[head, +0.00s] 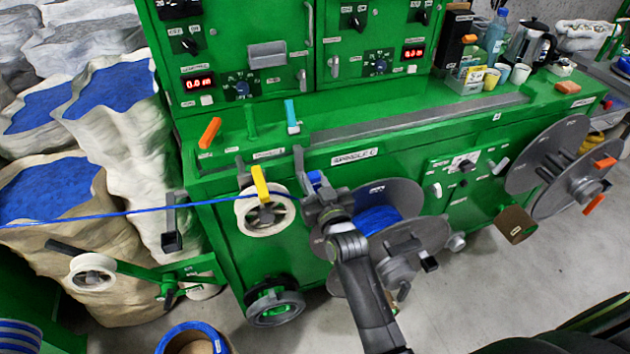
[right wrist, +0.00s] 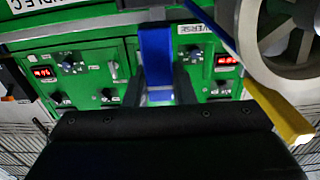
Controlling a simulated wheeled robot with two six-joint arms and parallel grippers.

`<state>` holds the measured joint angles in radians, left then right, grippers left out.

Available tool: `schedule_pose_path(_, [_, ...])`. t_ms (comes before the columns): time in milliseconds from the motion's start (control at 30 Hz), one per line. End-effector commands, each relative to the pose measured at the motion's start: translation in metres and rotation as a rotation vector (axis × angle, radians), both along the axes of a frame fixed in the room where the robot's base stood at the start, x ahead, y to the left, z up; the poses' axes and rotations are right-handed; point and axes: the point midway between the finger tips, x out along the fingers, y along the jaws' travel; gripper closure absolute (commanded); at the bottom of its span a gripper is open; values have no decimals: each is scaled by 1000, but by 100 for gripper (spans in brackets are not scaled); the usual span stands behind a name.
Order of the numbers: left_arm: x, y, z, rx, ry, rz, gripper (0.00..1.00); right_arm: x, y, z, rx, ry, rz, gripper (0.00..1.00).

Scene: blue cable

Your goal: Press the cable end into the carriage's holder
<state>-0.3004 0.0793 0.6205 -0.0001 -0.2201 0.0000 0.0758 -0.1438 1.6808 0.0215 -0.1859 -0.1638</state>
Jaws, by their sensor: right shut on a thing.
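The blue cable (head: 110,214) comes in from the left and runs over the white pulley (head: 264,210) with the yellow lever to my right gripper (head: 318,188). In the right wrist view, a blue piece (right wrist: 156,55) stands between the fingers. The pulley (right wrist: 285,35) and its yellow lever tip (right wrist: 300,135) show there at the right. A grey upright bracket (head: 299,165) stands close behind the gripper; I cannot tell whether it is the carriage's holder. My left gripper is out of view.
A grey spool with blue winding (head: 400,195) is just right of the gripper. A second grey spool (head: 548,155) is farther right. A roller on a green arm (head: 93,272) is at the left. Sacks of blue granules (head: 115,90) stand behind it. The floor (head: 480,290) is clear at right.

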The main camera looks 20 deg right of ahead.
Motion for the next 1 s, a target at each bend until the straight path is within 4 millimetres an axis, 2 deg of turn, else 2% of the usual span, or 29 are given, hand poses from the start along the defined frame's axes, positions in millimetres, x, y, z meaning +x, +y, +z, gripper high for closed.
schedule_pose_path(1000, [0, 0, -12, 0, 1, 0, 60, 0, 0, -16, 0, 0, 0, 100])
